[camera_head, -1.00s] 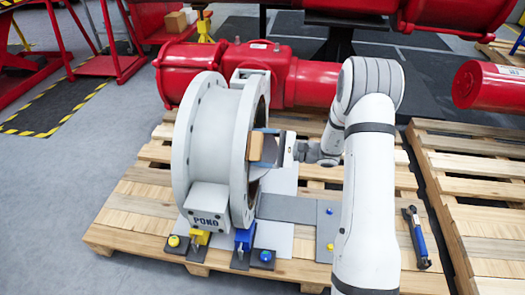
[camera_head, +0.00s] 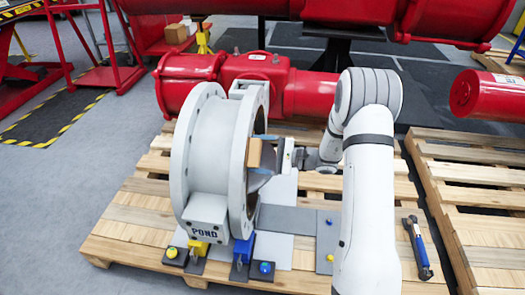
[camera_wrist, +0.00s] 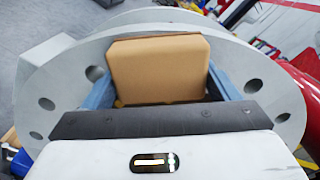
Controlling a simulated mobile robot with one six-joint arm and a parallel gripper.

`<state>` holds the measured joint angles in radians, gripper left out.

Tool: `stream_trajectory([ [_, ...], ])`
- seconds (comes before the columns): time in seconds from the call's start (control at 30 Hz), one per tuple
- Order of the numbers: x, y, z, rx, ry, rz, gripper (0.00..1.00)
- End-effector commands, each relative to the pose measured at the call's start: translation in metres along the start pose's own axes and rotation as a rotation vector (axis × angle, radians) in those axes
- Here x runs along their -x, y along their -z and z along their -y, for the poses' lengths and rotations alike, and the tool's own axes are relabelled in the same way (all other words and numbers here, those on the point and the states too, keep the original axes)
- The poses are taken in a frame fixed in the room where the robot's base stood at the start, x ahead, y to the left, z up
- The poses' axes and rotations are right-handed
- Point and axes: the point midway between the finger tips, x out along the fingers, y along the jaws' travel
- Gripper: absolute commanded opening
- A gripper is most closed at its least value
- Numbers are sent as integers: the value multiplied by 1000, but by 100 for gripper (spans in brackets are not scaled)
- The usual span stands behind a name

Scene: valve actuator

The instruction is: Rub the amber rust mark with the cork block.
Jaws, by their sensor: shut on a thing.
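My gripper (camera_wrist: 158,92) is shut on the cork block (camera_wrist: 158,68), a tan block held between its two blue-grey fingers. In the head view the cork block (camera_head: 254,154) is at the near flange of the large grey valve body (camera_head: 208,150), in front of its round opening. In the wrist view the block covers the middle of the grey flange (camera_wrist: 60,85). I cannot tell whether the block touches the valve surface. The amber rust mark does not show clearly; a small yellowish patch shows below the block in the wrist view, but I cannot tell what it is.
The valve stands on a wooden pallet (camera_head: 130,222) with yellow and blue clamps (camera_head: 243,250) at its foot. A blue-handled tool (camera_head: 417,247) lies at the right. Red pipework (camera_head: 310,92) is close behind. Grey plates (camera_head: 285,218) lie in front of the opening.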

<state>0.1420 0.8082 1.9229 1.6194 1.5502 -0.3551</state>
Motion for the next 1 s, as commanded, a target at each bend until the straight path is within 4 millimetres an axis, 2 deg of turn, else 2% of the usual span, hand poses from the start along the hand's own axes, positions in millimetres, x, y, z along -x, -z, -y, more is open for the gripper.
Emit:
stream_trajectory([
  [0.03, -2, 1, -8, -3, -4, 3, 64],
  [0.33, -3, 0, -20, -3, -6, 4, 60],
  [0.7, -1, 1, -50, -5, -6, 4, 60],
  [1.0, 0, 0, -50, -2, -4, 3, 60],
])
